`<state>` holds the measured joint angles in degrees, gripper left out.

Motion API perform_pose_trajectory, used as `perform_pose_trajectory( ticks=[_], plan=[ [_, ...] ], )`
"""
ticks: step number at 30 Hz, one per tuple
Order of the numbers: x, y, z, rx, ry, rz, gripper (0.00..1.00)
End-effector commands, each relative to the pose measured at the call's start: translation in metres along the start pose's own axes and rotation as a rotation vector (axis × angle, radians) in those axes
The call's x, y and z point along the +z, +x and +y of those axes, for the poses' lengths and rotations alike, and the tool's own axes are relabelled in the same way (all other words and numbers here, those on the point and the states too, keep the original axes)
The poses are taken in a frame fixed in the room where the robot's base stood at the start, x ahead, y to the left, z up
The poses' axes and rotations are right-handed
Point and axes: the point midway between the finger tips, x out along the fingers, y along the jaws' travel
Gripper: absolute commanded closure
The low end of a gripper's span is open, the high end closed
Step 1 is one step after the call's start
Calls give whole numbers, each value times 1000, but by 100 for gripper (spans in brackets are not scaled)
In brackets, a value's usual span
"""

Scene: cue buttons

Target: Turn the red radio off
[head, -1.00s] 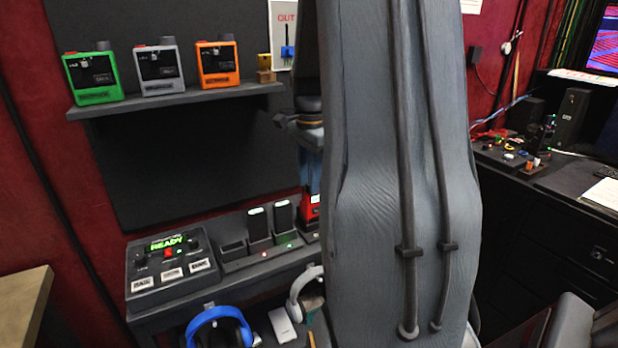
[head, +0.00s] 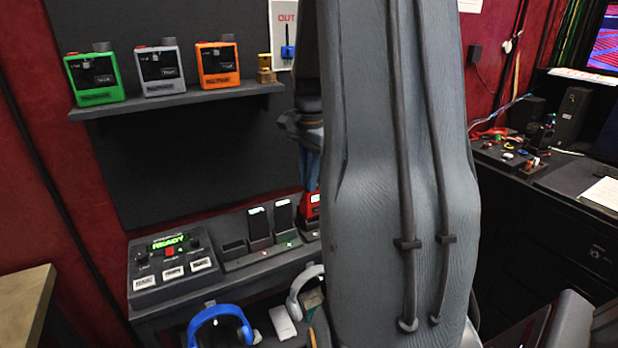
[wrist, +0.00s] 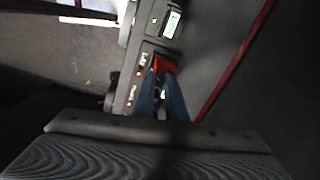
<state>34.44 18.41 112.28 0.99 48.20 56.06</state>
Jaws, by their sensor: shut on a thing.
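The red radio (head: 313,203) stands at the right end of the dark charging dock, mostly hidden behind my arm in the head view. In the wrist view a red top of the radio (wrist: 163,64) shows just past my fingertips. My gripper (wrist: 162,78) points at it, with its two blue fingers shut on the radio's top end. The exact part between the fingertips, knob or body, is too small to tell. In the head view my blue fingers (head: 311,168) reach down onto the radio from above.
The dock (head: 255,257) holds two dark handsets (head: 259,223) beside the red radio. A control box reading READY (head: 170,262) stands to the left. Green, grey and orange devices sit on the shelf (head: 180,103) above. Blue headphones (head: 218,325) lie below.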

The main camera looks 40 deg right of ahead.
Motion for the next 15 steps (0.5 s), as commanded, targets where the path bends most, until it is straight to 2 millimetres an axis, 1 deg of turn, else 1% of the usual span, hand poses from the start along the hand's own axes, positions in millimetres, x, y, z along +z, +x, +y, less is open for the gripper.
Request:
perform_pose_trajectory(
  ticks=[1, 2, 4, 5, 12, 15],
  plan=[
    [0, 0, 0, -1, 0, 1, 100],
    [0, 0, 0, -1, 0, 1, 83],
    [0, 0, 0, -1, 0, 1, 72],
    [0, 0, 0, -1, 0, 1, 69],
    [0, 0, 0, 0, 1, 0, 69],
    [0, -4, -1, -2, 1, 1, 69]
  ],
)
